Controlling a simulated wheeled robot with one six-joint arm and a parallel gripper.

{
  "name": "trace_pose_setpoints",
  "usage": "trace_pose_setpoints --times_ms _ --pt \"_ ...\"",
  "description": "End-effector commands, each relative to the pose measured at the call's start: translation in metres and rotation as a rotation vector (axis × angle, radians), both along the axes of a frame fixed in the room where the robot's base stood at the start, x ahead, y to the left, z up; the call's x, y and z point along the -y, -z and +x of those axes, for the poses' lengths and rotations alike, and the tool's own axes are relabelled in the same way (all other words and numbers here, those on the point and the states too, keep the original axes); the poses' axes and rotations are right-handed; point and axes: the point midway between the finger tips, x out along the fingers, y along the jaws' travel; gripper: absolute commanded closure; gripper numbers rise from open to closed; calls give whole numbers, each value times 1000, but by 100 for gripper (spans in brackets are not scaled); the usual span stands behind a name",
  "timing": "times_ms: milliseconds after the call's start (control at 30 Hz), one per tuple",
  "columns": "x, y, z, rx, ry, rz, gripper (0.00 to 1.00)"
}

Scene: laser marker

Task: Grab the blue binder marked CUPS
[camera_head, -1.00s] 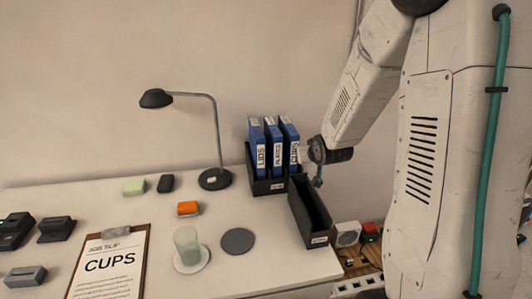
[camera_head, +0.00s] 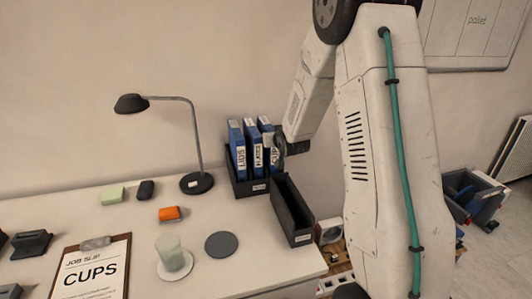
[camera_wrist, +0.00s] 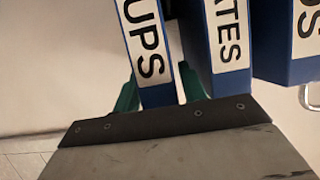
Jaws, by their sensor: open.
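The blue binder marked CUPS (camera_head: 267,138) stands upright at the right end of a row of three blue binders in a black holder. In the wrist view the CUPS binder (camera_wrist: 146,45) shows its white label, partly cut off at the top. My gripper (camera_wrist: 160,97) is open, with one teal finger on each side of the CUPS spine; the right finger lies between CUPS and the PLATES binder (camera_wrist: 224,40). Whether the fingers touch the binder I cannot tell. In the head view my gripper (camera_head: 280,147) is at the CUPS binder and covers part of it.
The LIDS binder (camera_head: 237,150) is at the row's left end. An empty black holder (camera_head: 292,212) stands in front, to the right. A lamp (camera_head: 196,182), a glass (camera_head: 172,254), a grey coaster (camera_head: 221,245) and a job slip (camera_head: 90,270) reading CUPS are on the table.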

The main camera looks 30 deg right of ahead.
Motion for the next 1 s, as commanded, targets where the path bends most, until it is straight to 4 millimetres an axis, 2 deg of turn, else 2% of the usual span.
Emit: trace_pose_setpoints --times_ms 133,400,433,567,600,1000 --pt "5 7 17 -1 0 0 58" --pt "7 9 20 -1 1 0 58" --pt "7 9 20 -1 1 0 61" --pt "6 9 20 -1 1 0 97" --pt "6 9 20 -1 1 0 100" --pt "7 3 18 2 1 -1 100"
